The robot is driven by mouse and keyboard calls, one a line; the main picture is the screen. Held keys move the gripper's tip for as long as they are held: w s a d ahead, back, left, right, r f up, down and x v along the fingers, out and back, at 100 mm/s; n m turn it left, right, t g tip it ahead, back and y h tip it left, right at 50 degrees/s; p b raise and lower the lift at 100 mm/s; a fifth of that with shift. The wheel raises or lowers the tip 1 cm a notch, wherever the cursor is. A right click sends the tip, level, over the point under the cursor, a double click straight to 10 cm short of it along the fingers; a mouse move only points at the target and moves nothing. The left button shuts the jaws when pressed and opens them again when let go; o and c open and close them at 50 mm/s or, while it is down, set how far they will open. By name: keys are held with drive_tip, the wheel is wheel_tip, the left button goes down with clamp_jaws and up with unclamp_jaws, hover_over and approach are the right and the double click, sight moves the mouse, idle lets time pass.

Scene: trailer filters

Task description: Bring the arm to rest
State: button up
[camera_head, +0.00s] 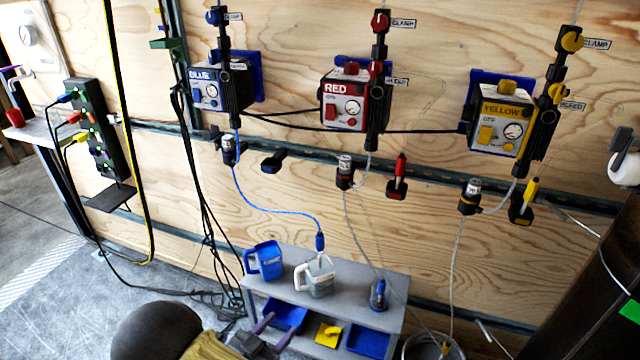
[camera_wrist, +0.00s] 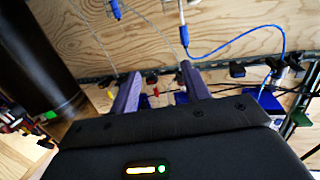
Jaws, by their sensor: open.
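My gripper (camera_head: 276,330) shows at the bottom centre of the head view, low in front of the grey bench (camera_head: 385,278). In the wrist view my gripper (camera_wrist: 160,86) has its two purple fingers spread apart. Nothing is held between them. My arm comes in from the bottom edge of the head view, bent, with a dark rounded joint and a tan section. Whether the fingers touch the bench or its bins cannot be told.
On the bench stand a blue jug (camera_head: 264,260), a grey-white jug (camera_head: 316,277) and a dark blue bottle (camera_head: 378,295). Blue, red and yellow units (camera_head: 500,125) hang on the plywood wall. Cables hang at left; a dark cylinder (camera_head: 590,290) stands right. Floor at left is mostly clear.

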drive_tip(key=w+d+r+n+g+y, duration=0.3)
drive_tip(key=w+d+r+g+y, duration=0.25)
drive_tip(key=w+d+y, duration=0.35)
drive_tip(key=s+d+r+n+g, duration=0.2)
drive_tip(key=s+d+r+g, duration=0.1)
drive_tip(key=s+d, duration=0.5)
drive_tip(key=s+d+r+n+g, duration=0.2)
drive_tip(key=s+d+r+g, duration=0.15)
drive_tip(key=s+d, duration=0.45)
wheel_tip(320, 180, up, 29)
drive_tip(key=p, duration=2.8)
drive_tip(key=shift+p, duration=0.35)
drive_tip(key=shift+f, duration=0.1)
